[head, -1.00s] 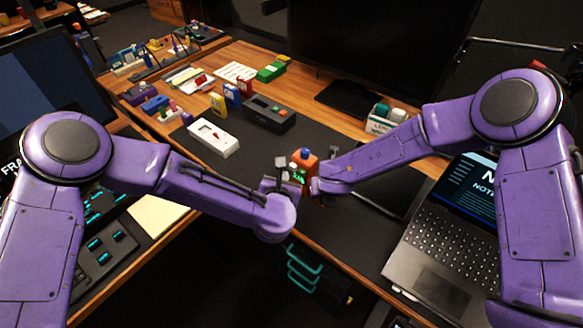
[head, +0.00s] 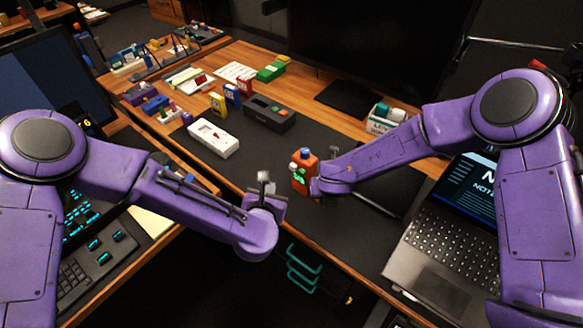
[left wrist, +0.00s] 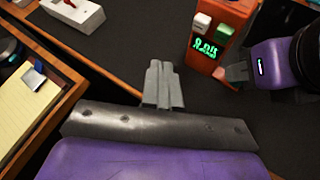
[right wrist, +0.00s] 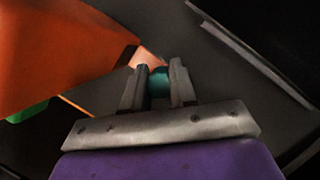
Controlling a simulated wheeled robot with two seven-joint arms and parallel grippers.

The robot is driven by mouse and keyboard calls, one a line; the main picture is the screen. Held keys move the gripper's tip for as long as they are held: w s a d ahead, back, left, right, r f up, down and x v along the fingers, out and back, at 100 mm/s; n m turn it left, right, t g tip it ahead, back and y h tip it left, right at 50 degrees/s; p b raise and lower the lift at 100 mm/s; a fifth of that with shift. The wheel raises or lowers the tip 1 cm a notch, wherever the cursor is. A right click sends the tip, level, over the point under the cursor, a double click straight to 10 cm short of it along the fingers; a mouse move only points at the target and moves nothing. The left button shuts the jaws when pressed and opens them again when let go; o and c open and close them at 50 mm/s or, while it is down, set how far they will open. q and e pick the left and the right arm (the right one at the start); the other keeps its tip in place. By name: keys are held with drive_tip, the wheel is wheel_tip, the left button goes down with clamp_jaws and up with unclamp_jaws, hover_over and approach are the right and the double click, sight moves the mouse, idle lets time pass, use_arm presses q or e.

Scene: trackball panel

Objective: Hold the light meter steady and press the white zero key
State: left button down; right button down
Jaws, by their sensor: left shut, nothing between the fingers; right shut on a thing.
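The light meter (head: 307,172) is an orange upright box with a blue top part and a lit green display, near the front edge of the dark desk mat. In the left wrist view the light meter (left wrist: 212,62) shows its white key (left wrist: 202,22) beside a green key (left wrist: 226,31); the display digits are hard to read. My right gripper (head: 314,186) is shut at the meter's lower right side; in the right wrist view its fingers (right wrist: 158,78) close around a small teal part beside the orange body. My left gripper (head: 265,178) is shut and empty, apart from the meter on its left.
A white boxed device (head: 211,138) and a dark grey box (head: 269,114) stand farther back on the mat. A laptop (head: 440,240) lies at the right. A keyboard (head: 100,255) and a yellow pad (left wrist: 25,105) are at the left. Teal loops (head: 302,270) hang below the desk edge.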

idle(0.3)
use_arm(q)
drive_tip(key=s+a+r, duration=0.1)
drive_tip(key=s+r, duration=0.5)
drive_tip(key=s, duration=0.1)
drive_tip(key=shift+r, duration=0.4)
